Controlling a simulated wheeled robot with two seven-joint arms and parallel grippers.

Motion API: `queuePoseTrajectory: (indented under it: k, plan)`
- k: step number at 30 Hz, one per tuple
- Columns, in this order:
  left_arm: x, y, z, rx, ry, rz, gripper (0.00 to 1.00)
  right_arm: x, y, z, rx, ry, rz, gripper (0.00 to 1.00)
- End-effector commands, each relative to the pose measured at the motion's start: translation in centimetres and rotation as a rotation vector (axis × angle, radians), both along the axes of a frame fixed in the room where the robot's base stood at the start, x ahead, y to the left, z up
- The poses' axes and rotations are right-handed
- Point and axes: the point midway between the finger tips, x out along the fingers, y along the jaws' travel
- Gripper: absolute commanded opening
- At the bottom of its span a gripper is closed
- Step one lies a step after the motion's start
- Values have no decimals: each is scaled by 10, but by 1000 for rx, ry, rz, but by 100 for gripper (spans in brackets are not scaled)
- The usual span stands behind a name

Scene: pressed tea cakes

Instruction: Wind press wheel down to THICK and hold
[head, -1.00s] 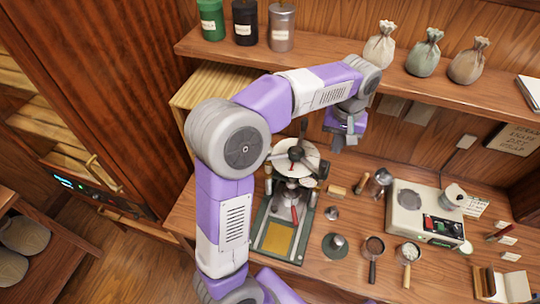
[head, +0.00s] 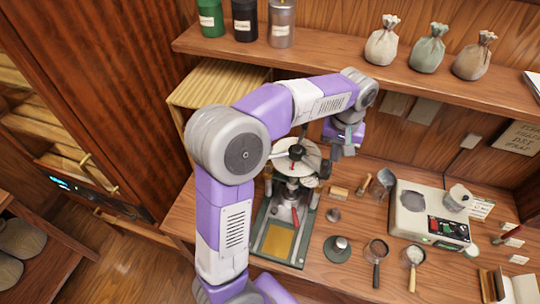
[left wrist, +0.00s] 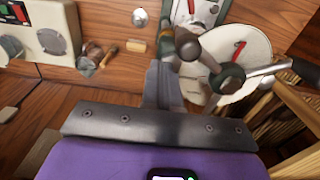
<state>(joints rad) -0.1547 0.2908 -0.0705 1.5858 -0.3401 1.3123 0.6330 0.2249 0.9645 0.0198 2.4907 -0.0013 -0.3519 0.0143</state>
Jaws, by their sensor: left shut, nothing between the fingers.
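The press (head: 283,222) stands on the counter, with a white round dial plate (head: 311,155) and a dark spoked wheel (head: 297,153) on top. In the left wrist view the wheel's hub and spokes (left wrist: 229,80) show in front of the pale dial plate (left wrist: 258,44). My left gripper (head: 343,148) is just right of the wheel, shut and empty. Its closed fingers (left wrist: 165,82) lie beside a round wheel knob in the left wrist view; I cannot tell whether they touch. No THICK mark is readable. My right gripper is out of view.
A shelf (head: 340,60) with canisters and cloth bags runs above the press. To the right are a small wooden block (head: 338,192), a metal jug (head: 383,183), a cream heater box (head: 430,215) and several small pans and tools. Left of the counter is a wooden cabinet.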

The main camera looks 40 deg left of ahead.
Motion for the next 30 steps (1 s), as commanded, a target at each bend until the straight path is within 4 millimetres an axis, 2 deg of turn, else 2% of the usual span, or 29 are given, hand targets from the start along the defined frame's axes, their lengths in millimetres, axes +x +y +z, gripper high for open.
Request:
queuePoseTrajectory:
  k: [17, 30]
  plan:
    - [-16, 1, 1, 0, 0, -1, 0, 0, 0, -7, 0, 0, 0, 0]
    - [-48, 0, 0, 0, 1, -1, 0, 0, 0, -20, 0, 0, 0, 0]
